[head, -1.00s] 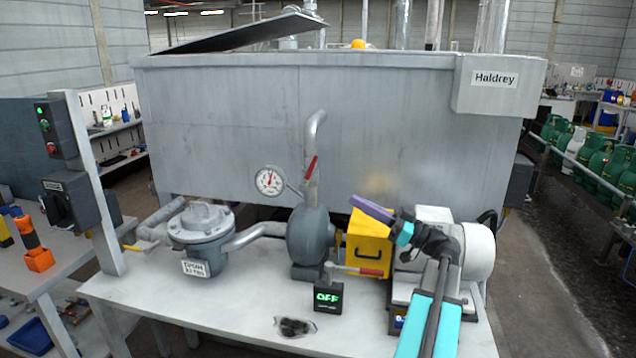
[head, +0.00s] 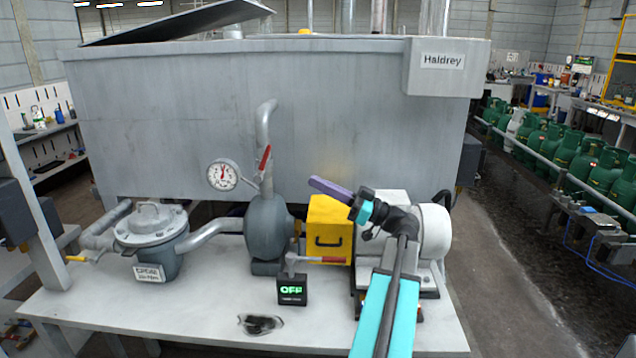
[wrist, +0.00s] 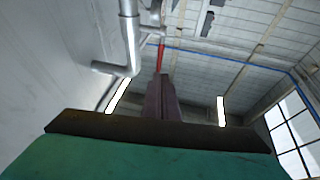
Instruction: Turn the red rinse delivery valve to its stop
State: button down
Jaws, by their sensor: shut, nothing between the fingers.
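The red valve lever (head: 264,160) is on the vertical delivery pipe (head: 266,122) above the grey pump (head: 267,228). It stands nearly upright, its top leaning slightly right. In the wrist view a red lever (wrist: 161,57) shows just beyond my fingertips, next to a pipe (wrist: 130,40). My gripper (head: 313,181) has purple fingers, shut and empty, pointing up and left. It is right of the lever and a little lower in the head view, with a visible gap. In the wrist view the fingers (wrist: 163,78) point toward the red lever; I cannot tell the depth between them.
A pressure gauge (head: 223,175) is left of the pipe. A yellow box (head: 330,222), another red-tipped lever (head: 330,260) and a black display reading OFF (head: 292,290) are below my gripper. A large grey tank (head: 250,110) stands behind. The strainer pot (head: 152,235) is at left.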

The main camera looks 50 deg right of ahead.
jog(key=p, duration=0.4)
send_near(263, 164)
jog(key=w+r, duration=0.3)
jog(key=w, duration=0.2)
jog(key=shift+a+r, duration=0.3)
jog(key=shift+a, duration=0.1)
jog(key=shift+s+d+b, duration=0.1)
jog(key=shift+s+b, duration=0.05)
jog(key=shift+b, duration=0.2)
